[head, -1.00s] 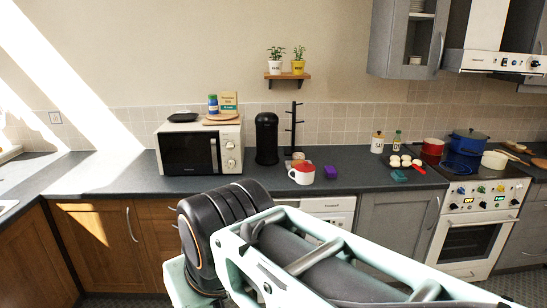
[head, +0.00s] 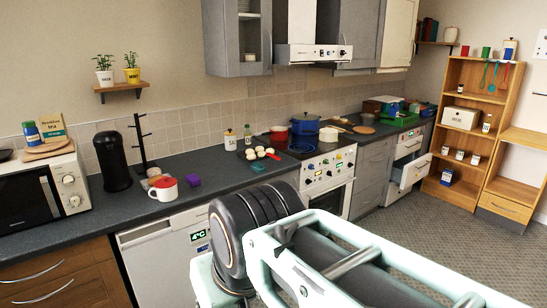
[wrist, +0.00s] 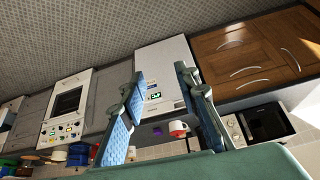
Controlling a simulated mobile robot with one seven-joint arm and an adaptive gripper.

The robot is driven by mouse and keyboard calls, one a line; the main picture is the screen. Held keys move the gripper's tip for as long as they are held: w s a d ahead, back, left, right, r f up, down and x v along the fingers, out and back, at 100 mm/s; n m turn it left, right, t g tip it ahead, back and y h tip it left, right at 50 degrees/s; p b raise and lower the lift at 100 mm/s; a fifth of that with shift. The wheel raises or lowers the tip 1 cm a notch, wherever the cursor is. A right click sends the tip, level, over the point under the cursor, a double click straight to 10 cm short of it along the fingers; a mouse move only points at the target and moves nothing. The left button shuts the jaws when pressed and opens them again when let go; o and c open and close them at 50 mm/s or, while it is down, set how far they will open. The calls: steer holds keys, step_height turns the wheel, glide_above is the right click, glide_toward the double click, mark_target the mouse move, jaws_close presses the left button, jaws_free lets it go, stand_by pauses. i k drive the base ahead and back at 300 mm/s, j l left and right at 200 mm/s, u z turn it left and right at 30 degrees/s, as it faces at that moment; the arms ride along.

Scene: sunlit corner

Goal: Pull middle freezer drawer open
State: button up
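A white drawer unit (head: 408,155), which looks like the freezer, stands under the far right end of the counter in the head view. One of its drawers (head: 414,173) appears to stick out from the front; at this distance I cannot tell which level it is. My gripper (wrist: 160,75) shows in the wrist view with its two blue-padded fingers spread apart and nothing between them. It is far from the drawer unit. In the head view my arm fills the lower middle and hides the gripper.
A white appliance (head: 165,252) with a green 4°C display stands under the near counter. The oven (head: 326,180) and grey cabinets (head: 372,170) lie between it and the drawer unit. A wooden shelf (head: 447,140) stands at the right. The grey floor (head: 440,225) is clear.

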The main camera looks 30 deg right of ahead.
mark_target(400, 164)
steer(key=z, duration=2.1)
steer(key=i+z, duration=0.2)
steer(key=i, duration=5.4)
steer(key=i+u, duration=0.25)
steer(key=i, duration=0.3)
steer(key=i+l+u, duration=0.25)
steer(key=i, duration=0.25)
steer(key=i+j, duration=0.05)
steer(key=j, duration=0.05)
